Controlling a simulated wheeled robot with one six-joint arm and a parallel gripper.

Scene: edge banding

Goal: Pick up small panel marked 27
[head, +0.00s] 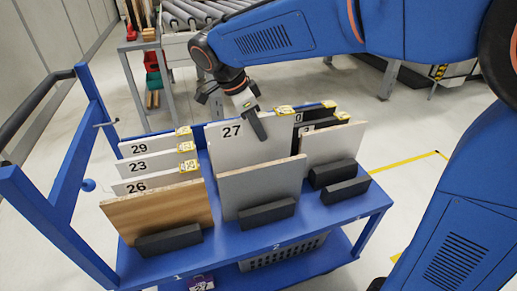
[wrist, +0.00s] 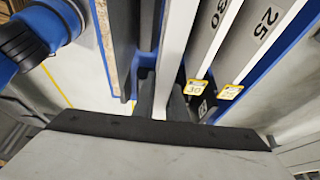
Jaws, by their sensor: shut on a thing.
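The panel marked 27 (head: 231,146) is a light grey-white upright board in the middle of the blue cart, behind a plain grey panel (head: 262,187) that hides its lower part. My gripper (head: 259,128) is at its top edge, right of the number, with one finger in front of its face; the other finger is hidden behind it. In the wrist view, the dark fingertips of my gripper (wrist: 162,104) are shut on the thin white edge of the panel marked 27 (wrist: 178,45). I cannot tell whether its bottom touches the cart.
The blue cart (head: 327,212) carries panels marked 29 (head: 138,149), 23 (head: 137,168) and 26 (head: 136,187) on the left, with a wood-grain panel (head: 155,212) in front. A pale panel (head: 331,145) stands close on the right. Black holders (head: 268,213) line the front.

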